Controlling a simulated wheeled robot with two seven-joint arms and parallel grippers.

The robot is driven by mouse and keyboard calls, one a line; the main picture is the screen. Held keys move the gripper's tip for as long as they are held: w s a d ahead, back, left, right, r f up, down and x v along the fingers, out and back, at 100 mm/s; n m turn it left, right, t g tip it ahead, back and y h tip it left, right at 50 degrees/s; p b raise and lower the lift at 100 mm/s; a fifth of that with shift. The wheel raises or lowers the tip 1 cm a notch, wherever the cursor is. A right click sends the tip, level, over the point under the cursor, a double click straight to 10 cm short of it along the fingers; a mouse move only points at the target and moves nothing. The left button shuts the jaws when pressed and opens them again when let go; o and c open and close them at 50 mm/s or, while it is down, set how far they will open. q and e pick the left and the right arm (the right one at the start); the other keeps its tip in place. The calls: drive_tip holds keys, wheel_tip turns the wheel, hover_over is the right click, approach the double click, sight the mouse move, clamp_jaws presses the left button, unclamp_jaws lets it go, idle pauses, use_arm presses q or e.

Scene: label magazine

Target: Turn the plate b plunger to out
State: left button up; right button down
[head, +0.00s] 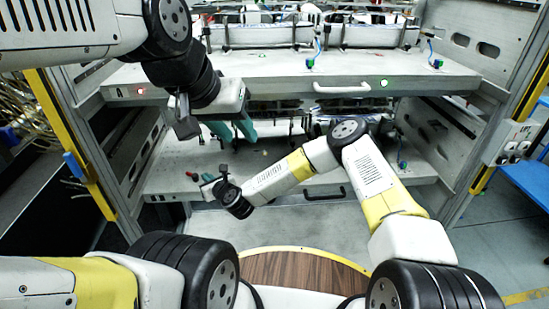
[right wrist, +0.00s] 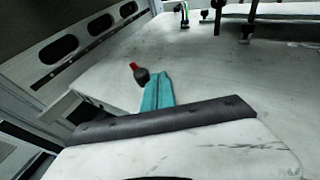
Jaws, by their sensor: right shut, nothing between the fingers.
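In the head view a small red-tipped plunger (head: 191,175) stands at the left of the lower shelf plate (head: 165,182). The right wrist view shows it as a black knob with a red top (right wrist: 141,75). My right gripper (head: 207,177) is beside it. Its teal fingers (right wrist: 157,90) are shut together, with nothing between them. Their tips are close to the knob; I cannot tell whether they touch. My left gripper (head: 235,131) hangs above the lower shelf, its two teal fingers apart and empty. I see no letter marking plate b.
The upper shelf plate (head: 260,68) has a white handle (head: 342,88), a red light (head: 140,91) and a green light (head: 384,82). A black handle (head: 325,193) is on the lower shelf's front. Cabinet side walls with slots (right wrist: 94,28) stand close at the left.

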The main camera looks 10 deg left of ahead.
drive_tip(key=v, duration=1.3)
drive_tip(key=d+r+n+g+h, duration=0.2)
drive_tip(key=d+r+n+h, duration=0.2)
drive_tip(key=d+r+n, duration=0.9)
drive_tip(key=d+r+n+g+h, duration=0.25)
drive_tip(key=d+r+n, duration=0.7)
drive_tip(key=d, duration=0.65)
drive_tip(key=s+d+r+n+h, duration=0.1)
drive_tip(key=s+d+r+n, duration=0.1)
drive_tip(key=s+d+r, duration=0.3)
drive_tip(key=s+d+r+n+h, duration=0.1)
drive_tip(key=s+d+r+n, duration=0.2)
drive_tip(key=s, duration=0.8)
drive_tip(key=d+r, duration=0.2)
drive_tip(key=d, duration=0.1)
drive_tip(key=shift+d, duration=0.25)
drive_tip(key=c, duration=2.1)
unclamp_jaws()
drive_tip(key=shift+t, duration=0.25)
